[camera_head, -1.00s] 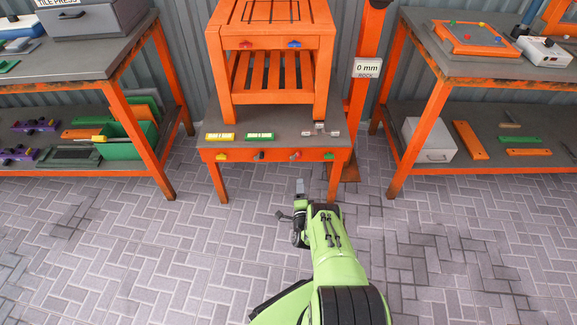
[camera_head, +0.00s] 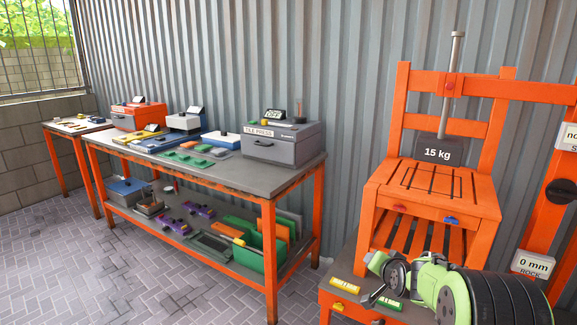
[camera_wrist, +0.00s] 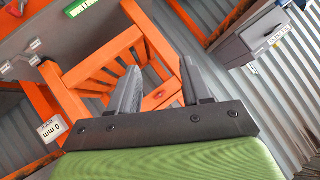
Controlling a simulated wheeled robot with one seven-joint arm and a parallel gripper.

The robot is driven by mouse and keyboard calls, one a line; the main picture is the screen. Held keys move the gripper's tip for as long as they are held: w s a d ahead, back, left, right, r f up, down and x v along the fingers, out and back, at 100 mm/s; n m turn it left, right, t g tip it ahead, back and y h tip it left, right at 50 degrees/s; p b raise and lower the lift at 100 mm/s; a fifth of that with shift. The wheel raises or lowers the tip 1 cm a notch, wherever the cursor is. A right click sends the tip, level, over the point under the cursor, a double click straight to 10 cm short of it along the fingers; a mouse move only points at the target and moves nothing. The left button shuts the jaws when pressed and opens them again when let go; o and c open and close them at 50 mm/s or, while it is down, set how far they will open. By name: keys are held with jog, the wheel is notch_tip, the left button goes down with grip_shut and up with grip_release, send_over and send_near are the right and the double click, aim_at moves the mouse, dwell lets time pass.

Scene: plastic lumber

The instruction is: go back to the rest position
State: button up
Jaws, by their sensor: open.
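My gripper (camera_wrist: 159,70) is open in the wrist view, its two dark fingers apart with nothing between them. Behind the fingers are the slats and legs of the orange press stand (camera_wrist: 90,75), seen tilted. In the head view my green arm is folded at the lower right, and my gripper (camera_head: 372,298) is partly hidden by the wrist, in front of the grey shelf of the orange press stand (camera_head: 436,190). I cannot tell from the head view how far it is from the stand.
A long workbench (camera_head: 285,180) stands to the left, with a grey tile press (camera_head: 283,146), coloured tiles and boxes on top. A green bin (camera_head: 240,262) is on its lower shelf. A 15 kg weight (camera_head: 437,152) sits above the stand. The paved floor (camera_head: 130,285) at lower left is clear.

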jog(key=s+a+r+n+g, duration=0.1)
jog(key=s+a+r, duration=0.1)
jog(key=s+r, duration=0.25)
jog(key=s+a+r+n+g, duration=0.1)
jog(key=s+a+r+n, duration=0.15)
jog(key=s, duration=0.35)
jog(key=s+a+n+g, duration=0.2)
jog(key=s, duration=1.3)
jog(key=s+a+n+g, duration=0.2)
jog(key=s, duration=1.3)
notch_tip(320, 180, up, 18)
jog(key=p, duration=1.8)
jog(key=shift+r, duration=0.15)
jog(key=shift+s+m, duration=0.1)
jog(key=shift+m, duration=0.15)
